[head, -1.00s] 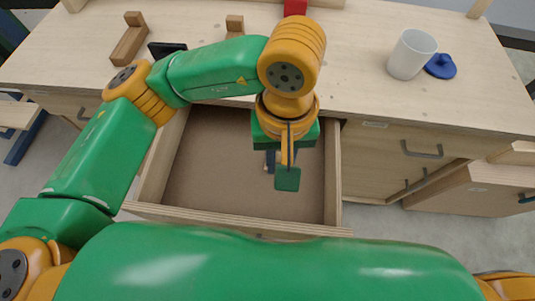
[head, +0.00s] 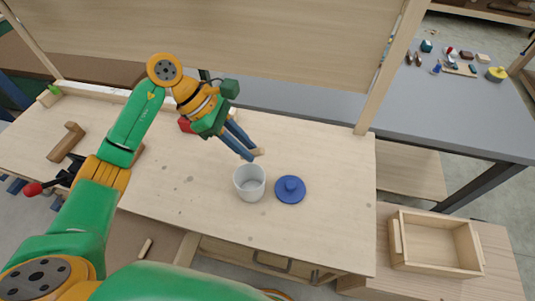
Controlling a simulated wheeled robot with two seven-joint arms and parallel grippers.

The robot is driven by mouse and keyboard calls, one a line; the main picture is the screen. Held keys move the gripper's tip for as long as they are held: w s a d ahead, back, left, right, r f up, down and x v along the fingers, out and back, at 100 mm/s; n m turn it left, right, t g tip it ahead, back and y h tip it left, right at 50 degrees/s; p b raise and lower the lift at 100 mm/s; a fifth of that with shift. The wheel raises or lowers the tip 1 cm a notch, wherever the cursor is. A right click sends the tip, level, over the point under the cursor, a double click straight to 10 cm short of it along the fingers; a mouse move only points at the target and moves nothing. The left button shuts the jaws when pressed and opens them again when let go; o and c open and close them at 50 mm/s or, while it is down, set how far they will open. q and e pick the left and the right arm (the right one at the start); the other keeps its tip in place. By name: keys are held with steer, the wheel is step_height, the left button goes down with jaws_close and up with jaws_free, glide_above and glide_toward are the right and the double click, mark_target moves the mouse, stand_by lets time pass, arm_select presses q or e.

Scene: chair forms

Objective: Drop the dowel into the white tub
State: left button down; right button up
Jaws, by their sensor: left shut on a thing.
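The white tub (head: 249,186) stands upright and open on the light wooden bench top, and its inside looks empty. Its blue lid (head: 290,190) with a knob lies flat just right of it. My left gripper (head: 252,155) comes in from the upper left, its long blue fingers slanting down to the right. It is shut on the dowel (head: 259,152), whose pale end shows at the fingertips. The dowel appears just above the tub's far rim in the picture, apart from it; the fingers hide the rest. My right gripper is out of view.
The open drawer (head: 165,225) shows at lower left, with a small pale rod (head: 145,248) in it. A red block (head: 186,125) sits behind my left gripper. A brown wooden form (head: 66,142) lies at left. A wooden tray (head: 440,268) is at lower right.

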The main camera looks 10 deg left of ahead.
arm_select(q)
steer(key=shift+a, duration=0.1)
steer(key=shift+a+f+b, duration=0.25)
steer(key=shift+b, duration=0.05)
step_height(320, 180, down, 6)
steer(key=b, duration=0.3)
steer(key=shift+s+a+b, duration=0.15)
steer(key=shift+a+b, duration=0.15)
steer(key=shift+a, duration=0.05)
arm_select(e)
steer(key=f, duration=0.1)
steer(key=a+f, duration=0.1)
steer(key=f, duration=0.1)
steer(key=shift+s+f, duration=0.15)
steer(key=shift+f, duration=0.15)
arm_select(q)
steer(key=shift+d, duration=0.1)
steer(key=c, duration=0.7)
jaws_free()
